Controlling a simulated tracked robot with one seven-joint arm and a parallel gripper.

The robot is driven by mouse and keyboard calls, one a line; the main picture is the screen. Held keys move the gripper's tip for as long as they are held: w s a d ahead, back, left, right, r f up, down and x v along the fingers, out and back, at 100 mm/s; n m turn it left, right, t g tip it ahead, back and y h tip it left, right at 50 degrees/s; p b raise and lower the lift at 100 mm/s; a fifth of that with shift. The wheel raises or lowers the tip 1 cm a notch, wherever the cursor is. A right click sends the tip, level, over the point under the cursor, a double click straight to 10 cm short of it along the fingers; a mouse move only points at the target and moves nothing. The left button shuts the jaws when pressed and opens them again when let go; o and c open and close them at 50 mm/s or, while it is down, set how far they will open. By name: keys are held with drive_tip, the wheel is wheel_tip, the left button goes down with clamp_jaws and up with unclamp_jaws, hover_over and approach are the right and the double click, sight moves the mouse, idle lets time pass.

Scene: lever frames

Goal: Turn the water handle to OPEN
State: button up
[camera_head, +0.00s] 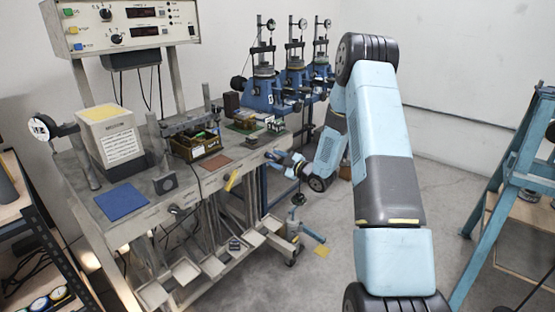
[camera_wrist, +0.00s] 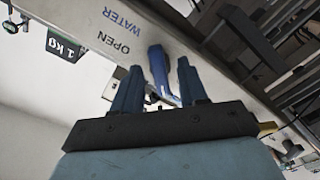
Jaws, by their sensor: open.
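My gripper (camera_wrist: 160,72) is open, with one finger on each side of the blue handle. I cannot tell whether either finger touches it. In the head view my gripper (camera_head: 277,158) is at the right end of the bench front, and my own wrist hides most of the handle there.
A yellow handle (camera_head: 232,180) is on the same bench front, left of my gripper. Trays (camera_head: 215,265) sit below the bench. A blue steel frame (camera_head: 510,165) stands at the right, with open floor between.

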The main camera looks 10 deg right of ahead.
drive_tip(key=shift+w+a, duration=0.35)
drive_tip(key=shift+w, duration=0.05)
drive_tip(key=shift+c, duration=0.4)
clamp_jaws()
drive_tip(key=shift+d, duration=0.35)
drive_tip(key=shift+a, duration=0.2)
